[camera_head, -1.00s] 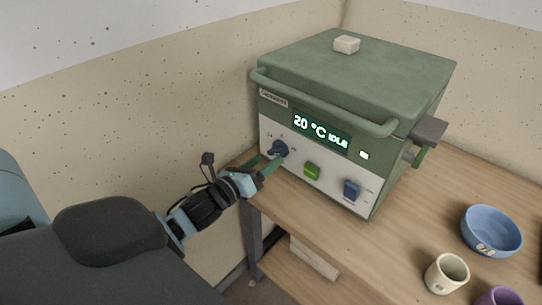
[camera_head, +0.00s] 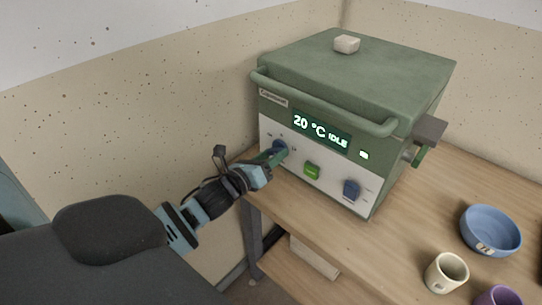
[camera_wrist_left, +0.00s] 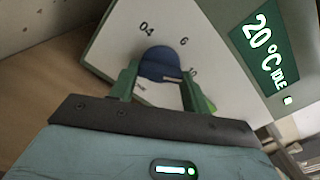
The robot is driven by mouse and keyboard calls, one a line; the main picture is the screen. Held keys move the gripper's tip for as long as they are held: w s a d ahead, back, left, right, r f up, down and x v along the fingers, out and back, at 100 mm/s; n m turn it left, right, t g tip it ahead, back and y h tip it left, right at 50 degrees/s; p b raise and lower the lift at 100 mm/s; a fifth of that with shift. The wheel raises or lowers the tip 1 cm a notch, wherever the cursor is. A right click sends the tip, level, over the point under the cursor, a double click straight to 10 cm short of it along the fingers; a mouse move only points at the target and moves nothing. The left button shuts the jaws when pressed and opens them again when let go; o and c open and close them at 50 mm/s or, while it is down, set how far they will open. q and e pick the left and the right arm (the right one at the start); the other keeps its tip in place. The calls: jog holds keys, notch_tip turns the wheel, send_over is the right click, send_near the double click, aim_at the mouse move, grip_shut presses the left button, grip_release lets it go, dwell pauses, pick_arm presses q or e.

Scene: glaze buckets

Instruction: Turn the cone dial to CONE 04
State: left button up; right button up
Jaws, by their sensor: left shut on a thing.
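The cone dial (camera_head: 280,146) is a round blue knob at the left of the pale front panel of the green kiln (camera_head: 350,82). In the left wrist view the dial (camera_wrist_left: 158,62) sits between two green fingers, with the marks 04, 6 and 10 around it. A pale strip shows at its lower right edge; I cannot tell which mark the dial points to. My left gripper (camera_head: 274,156) is shut on the dial, one finger on each side; its fingers (camera_wrist_left: 160,80) also show in the wrist view. My right gripper is not in view.
The kiln's display (camera_head: 322,131) reads 20 °C IDLE. A blue bowl (camera_head: 491,231), a cream cup (camera_head: 447,273) and a purple cup (camera_head: 500,298) stand on the wooden table (camera_head: 375,255).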

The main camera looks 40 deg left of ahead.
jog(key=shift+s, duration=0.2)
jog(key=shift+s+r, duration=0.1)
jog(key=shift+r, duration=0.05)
pick_arm(q)
jog(key=n+p, duration=0.2)
jog(key=n, duration=0.2)
jog(key=shift+d+r, duration=0.1)
jog(key=shift+r, duration=0.05)
jog(key=n+p, duration=0.1)
jog(key=n, duration=0.1)
jog(key=shift+n+p, duration=0.3)
jog(key=shift+n, duration=0.1)
jog(key=n+p, duration=0.2)
jog(key=n, duration=0.4)
jog(key=shift+r, duration=0.1)
jog(key=n+p, duration=0.2)
jog(key=n, duration=0.3)
jog(key=shift+n, duration=0.4)
jog(key=n+p, duration=0.1)
jog(key=n, duration=0.4)
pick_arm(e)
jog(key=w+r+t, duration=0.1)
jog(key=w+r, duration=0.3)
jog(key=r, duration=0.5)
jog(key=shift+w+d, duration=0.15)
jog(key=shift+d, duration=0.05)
pick_arm(q)
jog(key=shift+n, duration=0.3)
jog(key=o, duration=1)
